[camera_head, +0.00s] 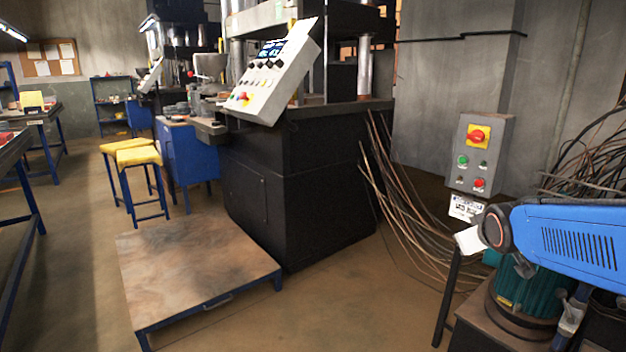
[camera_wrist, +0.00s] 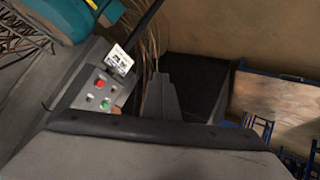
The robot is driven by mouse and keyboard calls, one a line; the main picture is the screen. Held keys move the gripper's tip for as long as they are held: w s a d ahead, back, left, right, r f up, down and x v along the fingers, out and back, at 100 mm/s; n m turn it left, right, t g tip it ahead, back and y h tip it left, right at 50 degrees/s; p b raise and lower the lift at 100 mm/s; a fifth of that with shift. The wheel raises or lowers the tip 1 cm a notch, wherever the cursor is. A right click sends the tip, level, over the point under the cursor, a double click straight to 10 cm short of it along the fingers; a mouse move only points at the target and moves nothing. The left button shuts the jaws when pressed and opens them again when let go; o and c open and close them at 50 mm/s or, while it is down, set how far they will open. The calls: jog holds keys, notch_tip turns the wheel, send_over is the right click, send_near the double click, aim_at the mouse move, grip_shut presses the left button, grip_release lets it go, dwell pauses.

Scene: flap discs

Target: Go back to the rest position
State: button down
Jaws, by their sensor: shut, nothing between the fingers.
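My gripper (camera_wrist: 160,84) shows in the wrist view as a dark, narrow pair of fingers rising from the wide grey body at the bottom edge. The fingers are together and hold nothing. In the head view, my blue arm reaches in from the right edge, in front of the green motor; I cannot make out the fingers there. The grey control box (camera_head: 480,155) has a red knob on a yellow plate and green and red buttons. It also shows in the wrist view (camera_wrist: 93,86), to the left of the fingers and turned over.
A black press (camera_head: 290,190) with a tilted control panel (camera_head: 268,82) stands mid-view. A low wooden platform (camera_head: 195,265) lies before it. Loose cables (camera_head: 400,200) hang between press and control box. A green motor (camera_head: 535,295) stands under my arm. Yellow stools (camera_head: 137,157) stand left.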

jog(key=s+a+f+m+g, duration=0.1)
jog(key=s+a+f+g, duration=0.1)
jog(key=s, duration=0.7)
jog(key=s+a+f+m+g+y, duration=0.1)
jog(key=s+a+f+g, duration=0.1)
jog(key=s, duration=0.7)
jog(key=s+a+f+g+y, duration=0.1)
jog(key=s+a+f, duration=0.3)
jog(key=s, duration=0.5)
jog(key=shift+s+a+m+g, duration=0.2)
jog(key=shift+a+m+g, duration=0.2)
jog(key=shift+a, duration=0.45)
jog(key=shift+f, duration=0.1)
